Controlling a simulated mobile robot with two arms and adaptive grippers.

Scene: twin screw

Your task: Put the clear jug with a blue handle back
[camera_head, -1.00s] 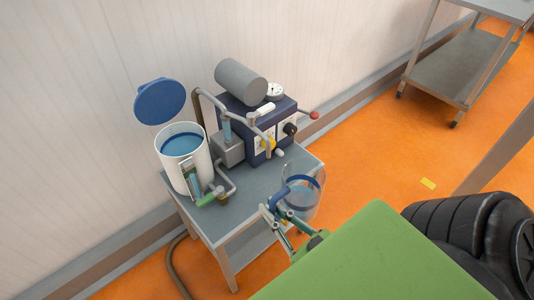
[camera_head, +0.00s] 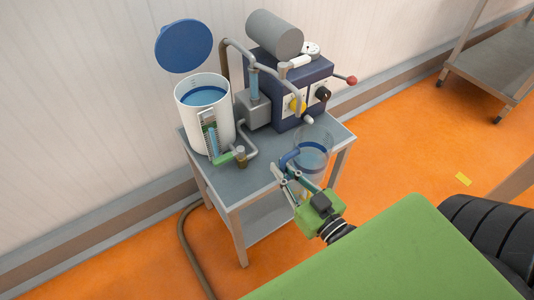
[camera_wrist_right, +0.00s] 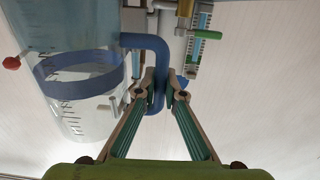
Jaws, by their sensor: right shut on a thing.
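The clear jug (camera_head: 314,153) with a blue band and blue handle shows over the front right edge of the grey machine table (camera_head: 262,181). I cannot tell whether its base touches the table. My right gripper (camera_head: 284,168) is shut on the blue handle (camera_head: 288,158). In the right wrist view the jug (camera_wrist_right: 85,95), with dark measuring marks, is left of the fingers, and the handle (camera_wrist_right: 157,60) runs down between the fingertips (camera_wrist_right: 162,88). My left gripper is not in view.
A blue machine (camera_head: 290,88) with a grey cylinder stands at the back of the table. Pipes and a valve (camera_head: 240,155) lie between. A grey cart (camera_head: 490,75) stands far right.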

